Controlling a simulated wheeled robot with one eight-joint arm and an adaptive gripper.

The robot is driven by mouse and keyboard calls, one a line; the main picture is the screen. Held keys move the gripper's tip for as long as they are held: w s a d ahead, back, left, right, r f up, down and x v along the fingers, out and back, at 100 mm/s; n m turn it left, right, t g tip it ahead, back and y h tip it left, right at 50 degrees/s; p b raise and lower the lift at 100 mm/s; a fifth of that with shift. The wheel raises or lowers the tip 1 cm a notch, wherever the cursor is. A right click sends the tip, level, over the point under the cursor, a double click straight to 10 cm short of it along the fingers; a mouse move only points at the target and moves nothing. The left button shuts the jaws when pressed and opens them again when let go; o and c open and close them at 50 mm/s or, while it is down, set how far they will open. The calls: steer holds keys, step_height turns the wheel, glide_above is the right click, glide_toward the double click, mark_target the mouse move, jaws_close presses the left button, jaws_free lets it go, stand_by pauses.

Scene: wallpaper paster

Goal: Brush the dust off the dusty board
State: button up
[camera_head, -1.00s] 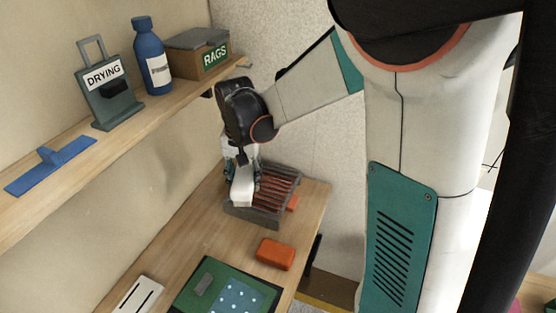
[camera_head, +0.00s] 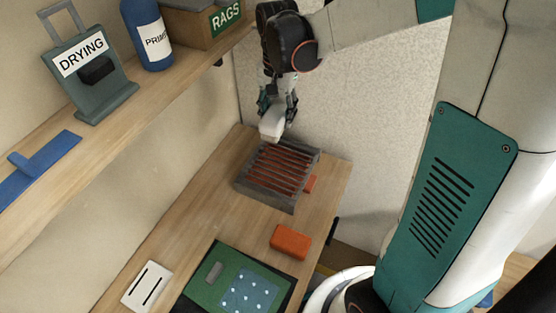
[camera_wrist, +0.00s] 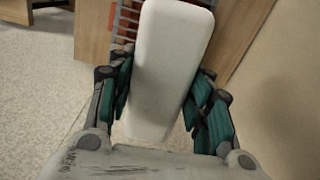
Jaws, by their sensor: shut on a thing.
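My gripper (camera_head: 277,112) is shut on a white rounded block (camera_head: 270,127), held above the far end of the table, just over the grated tray. The block also fills the middle of the wrist view (camera_wrist: 168,65), with a teal finger on each side. A blue-grey panel with pale specks (camera_head: 248,290) lies on a green mat (camera_head: 205,294) at the bottom of the head view, apart from my gripper. It looks like the dusty board, but I cannot be sure. A small grey block (camera_head: 214,272) lies beside it on the mat.
A grey tray with dark bars over red (camera_head: 242,182) stands below my gripper. An orange block (camera_head: 290,242) and a white slotted plate (camera_head: 147,285) lie on the table. The shelf at left holds a DRYING stand (camera_head: 85,65), a blue bottle (camera_head: 148,35) and a RAGS box (camera_head: 200,25).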

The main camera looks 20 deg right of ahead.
step_height(320, 180, down, 18)
steer(key=b, duration=0.5)
steer(key=shift+r+b, duration=0.15)
steer(key=shift+b, duration=0.2)
steer(key=shift+f+b, duration=0.5)
steer(key=shift+f, duration=0.05)
steer(key=shift+f, duration=0.1)
steer(key=o, duration=1.1)
